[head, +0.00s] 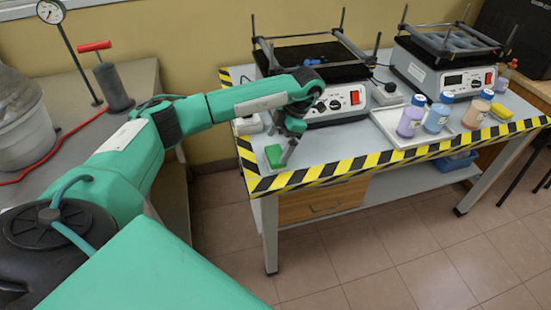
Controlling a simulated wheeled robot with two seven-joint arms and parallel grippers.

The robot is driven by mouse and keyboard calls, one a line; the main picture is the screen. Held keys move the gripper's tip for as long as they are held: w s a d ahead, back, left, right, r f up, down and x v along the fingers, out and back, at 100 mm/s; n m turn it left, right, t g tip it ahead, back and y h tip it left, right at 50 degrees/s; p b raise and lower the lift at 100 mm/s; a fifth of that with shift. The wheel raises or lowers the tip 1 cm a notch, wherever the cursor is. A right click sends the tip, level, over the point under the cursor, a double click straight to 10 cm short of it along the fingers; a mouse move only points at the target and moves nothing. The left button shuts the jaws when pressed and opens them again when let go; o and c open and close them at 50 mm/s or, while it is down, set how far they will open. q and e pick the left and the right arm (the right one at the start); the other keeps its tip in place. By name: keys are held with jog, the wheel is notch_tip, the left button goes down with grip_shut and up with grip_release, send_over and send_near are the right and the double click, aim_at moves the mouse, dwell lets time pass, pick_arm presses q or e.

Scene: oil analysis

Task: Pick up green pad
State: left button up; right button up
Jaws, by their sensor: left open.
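The green pad (273,156) lies flat on the table top near its left front corner, beside the yellow-black edge tape. My left gripper (286,158) is over the table, pointing down, with its fingers just right of the pad and partly beside it. Its jaws are open and hold nothing that I can see. Whether a finger touches the pad cannot be told. My right gripper is not in view.
Two shaker machines (335,107) stand at the back of the table (335,150). A white tray (400,140) and several bottles (411,117) stand to the right, with a yellow sponge (501,111) farther right. The front middle strip is clear.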

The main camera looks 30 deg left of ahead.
aim_at(276, 153)
pick_arm(q)
jog(key=x, duration=0.3)
jog(key=shift+d+f, duration=0.25)
jog(key=shift+f, duration=0.1)
jog(key=shift+s+a+f, duration=0.15)
jog(key=shift+s+f, duration=0.05)
jog(key=shift+f, duration=0.3)
jog(key=shift+c, duration=0.9)
jog(key=c, duration=0.7)
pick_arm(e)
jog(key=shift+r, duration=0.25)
pick_arm(q)
jog(key=shift+r, duration=0.1)
